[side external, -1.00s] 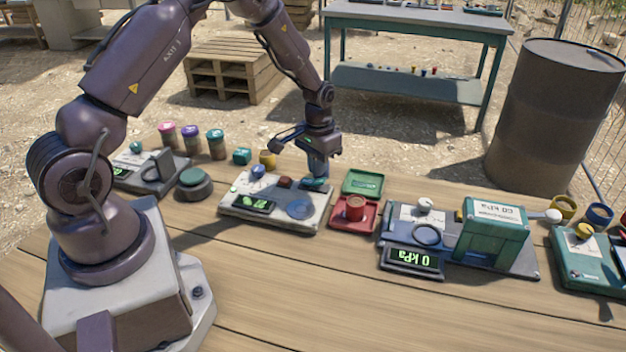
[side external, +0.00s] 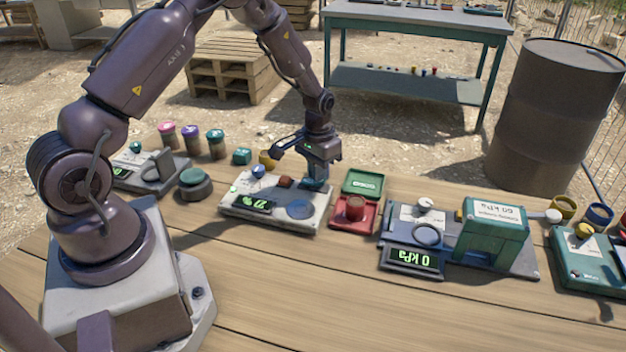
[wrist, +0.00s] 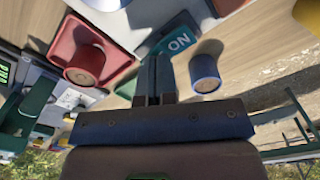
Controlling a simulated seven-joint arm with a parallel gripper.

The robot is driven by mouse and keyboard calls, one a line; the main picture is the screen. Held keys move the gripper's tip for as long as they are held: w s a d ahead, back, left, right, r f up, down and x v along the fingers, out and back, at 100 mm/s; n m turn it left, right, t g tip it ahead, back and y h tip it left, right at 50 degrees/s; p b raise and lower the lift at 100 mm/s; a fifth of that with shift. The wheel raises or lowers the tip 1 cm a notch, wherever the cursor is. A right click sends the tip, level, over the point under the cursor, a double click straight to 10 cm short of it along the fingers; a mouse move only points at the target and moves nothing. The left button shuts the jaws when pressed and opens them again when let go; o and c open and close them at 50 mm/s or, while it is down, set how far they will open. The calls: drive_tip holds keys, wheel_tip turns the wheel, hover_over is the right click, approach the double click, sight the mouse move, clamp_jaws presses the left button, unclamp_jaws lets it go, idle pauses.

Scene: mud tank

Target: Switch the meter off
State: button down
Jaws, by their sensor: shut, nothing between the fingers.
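The meter (side external: 272,222) is a pale grey box on the wooden table, with a small lit green display (side external: 251,203), a blue knob, a reddish button and a blue round pad (side external: 299,209). My gripper (side external: 316,185) points down over its far right corner. In the wrist view the shut, empty fingers (wrist: 156,72) lie at the near edge of a teal switch (wrist: 178,40) marked "ON". I cannot tell whether they touch it. The fingers hide part of the switch there, and my gripper mostly covers it in the side view.
A red tray (side external: 340,223) with a red cylinder (side external: 355,207) stands just right of the meter, with a green tray (side external: 362,183) behind. A blue cylinder (wrist: 205,73) stands close to my fingers. A green gauge box (side external: 492,240) is farther right. The front table area is clear.

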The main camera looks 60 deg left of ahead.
drive_tip(key=shift+f, duration=0.35)
drive_tip(key=shift+r, duration=3.5)
drive_tip(key=shift+s+d+f, duration=0.1)
drive_tip(key=shift+s, duration=0.2)
drive_tip(key=s+d+r+m+t, duration=0.1)
drive_tip(key=s+d+r+t, duration=0.1)
drive_tip(key=s+d+r, duration=0.2)
drive_tip(key=s+d+r+m+t, duration=0.1)
drive_tip(key=s+d+r, duration=0.4)
drive_tip(key=s+r, duration=0.5)
drive_tip(key=s+d+r+m+t, duration=0.1)
drive_tip(key=s+d+r+t, duration=0.1)
drive_tip(key=s+d+r, duration=0.3)
wheel_tip(320, 180, up, 4)
drive_tip(key=shift+s+r+t, duration=0.2)
drive_tip(key=shift+s+t, duration=0.1)
drive_tip(key=shift+s, duration=0.7)
